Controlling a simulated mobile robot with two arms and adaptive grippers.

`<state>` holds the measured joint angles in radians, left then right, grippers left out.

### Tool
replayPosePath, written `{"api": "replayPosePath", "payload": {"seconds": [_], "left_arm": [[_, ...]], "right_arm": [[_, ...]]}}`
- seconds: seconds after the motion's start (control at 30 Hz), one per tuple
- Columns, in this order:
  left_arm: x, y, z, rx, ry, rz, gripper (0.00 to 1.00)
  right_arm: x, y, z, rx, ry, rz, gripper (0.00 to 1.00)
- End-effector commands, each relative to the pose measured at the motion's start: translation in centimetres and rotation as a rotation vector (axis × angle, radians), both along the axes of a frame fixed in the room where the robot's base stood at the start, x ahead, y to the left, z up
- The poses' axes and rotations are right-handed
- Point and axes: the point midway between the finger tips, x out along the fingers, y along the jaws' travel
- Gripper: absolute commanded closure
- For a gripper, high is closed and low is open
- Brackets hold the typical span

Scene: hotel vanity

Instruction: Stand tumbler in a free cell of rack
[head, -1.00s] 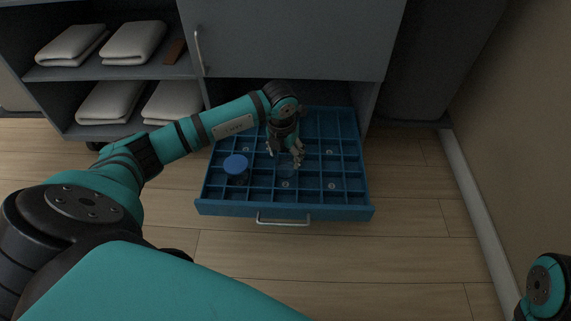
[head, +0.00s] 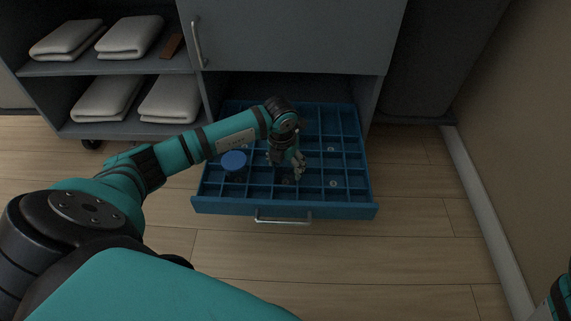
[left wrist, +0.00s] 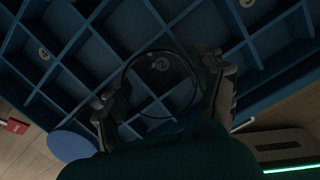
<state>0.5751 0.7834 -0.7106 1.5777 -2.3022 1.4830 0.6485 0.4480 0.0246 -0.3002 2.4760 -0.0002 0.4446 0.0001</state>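The rack (head: 285,208) is a blue pulled-out drawer divided into square cells, several with round number labels. My left gripper (head: 287,168) points down over its front middle cells. The tumbler is clear; its round rim (left wrist: 125,78) shows between the two fingers of the left gripper (left wrist: 168,95) in the left wrist view. The fingers lie close on both sides of it, and it looks held. A numbered cell floor shows through it. Its base height against the dividers cannot be told. My right gripper is out of view; only part of that arm shows at lower right.
A jar with a round blue lid (head: 233,160) stands in a cell left of the gripper; the lid (left wrist: 72,145) also shows in the left wrist view. Other visible cells look empty. The drawer handle (head: 283,217) faces me. A grey cabinet door (head: 290,40) is above the drawer.

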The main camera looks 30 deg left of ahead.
Motion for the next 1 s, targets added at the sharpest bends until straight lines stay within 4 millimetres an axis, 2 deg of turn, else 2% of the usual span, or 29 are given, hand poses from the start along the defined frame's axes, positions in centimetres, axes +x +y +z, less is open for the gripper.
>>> {"api": "replayPosePath", "payload": {"seconds": [0.03,0.1,0.37,0.47,0.57,0.7,0.9,1.0], "left_arm": [[0.0,0.0,0.0,0.000,0.000,0.000,0.21],[0.0,0.0,0.0,0.000,0.001,0.000,0.13],[0.0,0.0,0.1,0.000,0.001,0.000,0.13],[0.0,0.0,0.8,0.000,0.000,-0.001,0.13],[-0.2,0.0,2.4,0.000,-0.002,-0.001,0.13],[-0.7,-0.1,5.5,0.001,-0.001,-0.001,0.13],[-1.3,-0.2,9.6,0.000,-0.002,-0.001,0.13],[-1.5,-0.3,11.0,0.001,-0.001,-0.001,0.13]], "right_arm": [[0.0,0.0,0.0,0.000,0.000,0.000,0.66],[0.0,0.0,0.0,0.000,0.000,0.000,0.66],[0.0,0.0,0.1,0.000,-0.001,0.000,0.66],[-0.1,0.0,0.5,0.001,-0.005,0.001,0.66],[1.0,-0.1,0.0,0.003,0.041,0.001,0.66],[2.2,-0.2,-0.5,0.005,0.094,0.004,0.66],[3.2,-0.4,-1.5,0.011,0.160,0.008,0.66],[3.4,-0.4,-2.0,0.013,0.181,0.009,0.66]]}}
